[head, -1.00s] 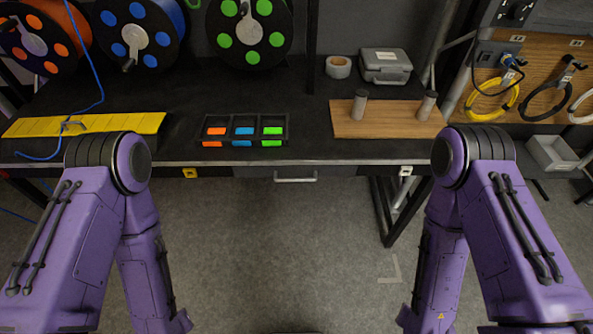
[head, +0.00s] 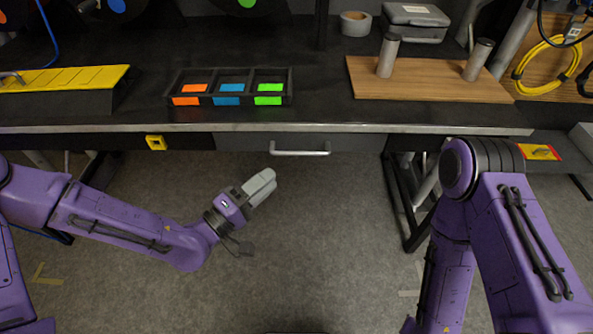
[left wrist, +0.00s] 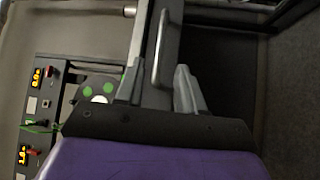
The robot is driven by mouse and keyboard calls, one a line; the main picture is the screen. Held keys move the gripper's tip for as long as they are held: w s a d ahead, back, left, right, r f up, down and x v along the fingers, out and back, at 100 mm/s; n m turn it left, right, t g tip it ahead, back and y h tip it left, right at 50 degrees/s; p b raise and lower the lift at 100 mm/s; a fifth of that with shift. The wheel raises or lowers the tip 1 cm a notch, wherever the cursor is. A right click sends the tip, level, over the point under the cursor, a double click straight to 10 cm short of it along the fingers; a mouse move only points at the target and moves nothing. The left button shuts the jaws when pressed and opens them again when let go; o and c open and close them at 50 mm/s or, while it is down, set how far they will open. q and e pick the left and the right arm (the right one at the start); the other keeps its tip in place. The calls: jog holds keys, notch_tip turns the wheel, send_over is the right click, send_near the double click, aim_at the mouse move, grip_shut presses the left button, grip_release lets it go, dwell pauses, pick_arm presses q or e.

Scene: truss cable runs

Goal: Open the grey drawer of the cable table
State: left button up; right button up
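The grey drawer (head: 235,142) is under the front edge of the cable table (head: 330,118). Its front looks flush with the table, and a silver bar handle (head: 300,151) sticks out from it. My left gripper (head: 267,180) is below and slightly left of the handle, apart from it, with its fingers toward the drawer. In the left wrist view my left gripper (left wrist: 157,88) has its two fingers spread and nothing between them. The handle (left wrist: 160,45) lies ahead, in line with the gap. My right arm hangs at the right; its gripper is out of view.
A black tray (head: 230,101) with orange, blue and green pieces stands on the table above the drawer. A wooden board (head: 430,82) with two grey posts is to its right. A black table leg (head: 400,205) stands right of the drawer. The floor below is clear.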

pick_arm(q)
jog(key=x, duration=0.9)
jog(key=shift+w+d, duration=0.2)
jog(key=shift+d, duration=0.15)
grip_shut()
